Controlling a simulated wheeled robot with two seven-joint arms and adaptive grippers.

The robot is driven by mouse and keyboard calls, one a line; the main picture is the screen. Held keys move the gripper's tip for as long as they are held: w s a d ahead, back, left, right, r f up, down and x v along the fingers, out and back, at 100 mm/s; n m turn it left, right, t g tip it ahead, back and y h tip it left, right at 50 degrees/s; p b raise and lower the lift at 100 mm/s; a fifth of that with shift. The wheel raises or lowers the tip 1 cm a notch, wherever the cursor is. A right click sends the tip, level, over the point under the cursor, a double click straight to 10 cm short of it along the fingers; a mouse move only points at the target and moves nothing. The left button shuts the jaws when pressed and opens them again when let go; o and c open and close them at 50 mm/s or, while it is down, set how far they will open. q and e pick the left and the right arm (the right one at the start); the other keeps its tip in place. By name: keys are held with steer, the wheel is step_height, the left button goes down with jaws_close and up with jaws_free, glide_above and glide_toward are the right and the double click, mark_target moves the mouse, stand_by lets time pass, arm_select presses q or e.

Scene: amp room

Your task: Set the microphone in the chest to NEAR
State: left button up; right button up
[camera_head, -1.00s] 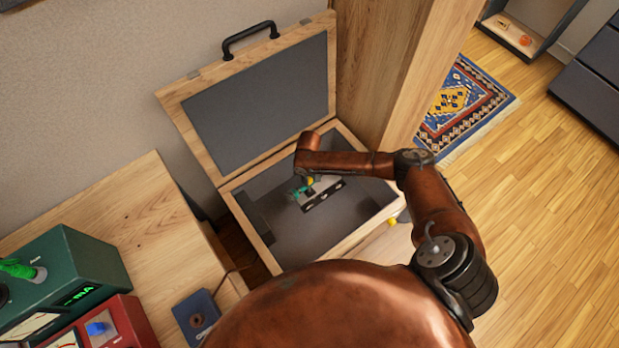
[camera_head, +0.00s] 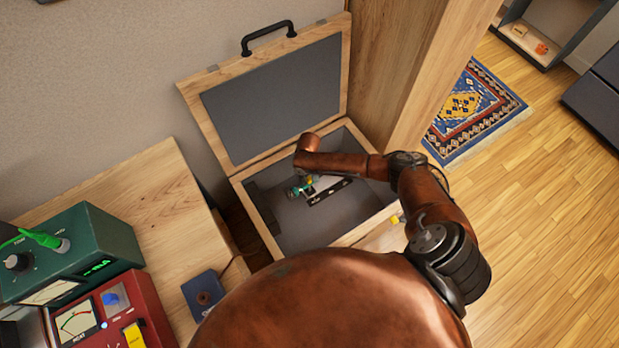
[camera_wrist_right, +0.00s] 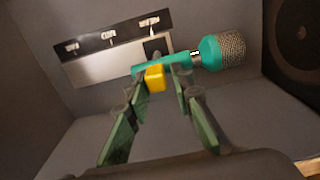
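The open wooden chest (camera_head: 265,238) holds a plate (camera_head: 333,191) and a teal microphone (camera_head: 296,191) with a grey mesh head. In the right wrist view, the plate (camera_wrist_right: 100,70) reads FAR, MID and NEAR from left to right. The microphone (camera_wrist_right: 209,54) lies across its right end, beside the NEAR label (camera_wrist_right: 148,24). My left gripper is out of view.
The chest lid (camera_head: 275,95) stands raised against the wall. A wooden table (camera_head: 150,205) at the left bears a green meter box (camera_head: 105,235) and a red one (camera_head: 140,290). A wooden upright (camera_head: 400,70) borders the chest's right. Open floor lies farther right.

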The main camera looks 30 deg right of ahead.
steer(key=o, duration=0.3)
steer(key=shift+a, duration=0.2)
steer(key=shift+o, duration=0.2)
steer(key=shift+d, duration=0.1)
steer(key=shift+s, duration=0.1)
steer(key=shift+r, duration=0.1)
step_height(320, 180, up, 12)
stand_by(0.4)
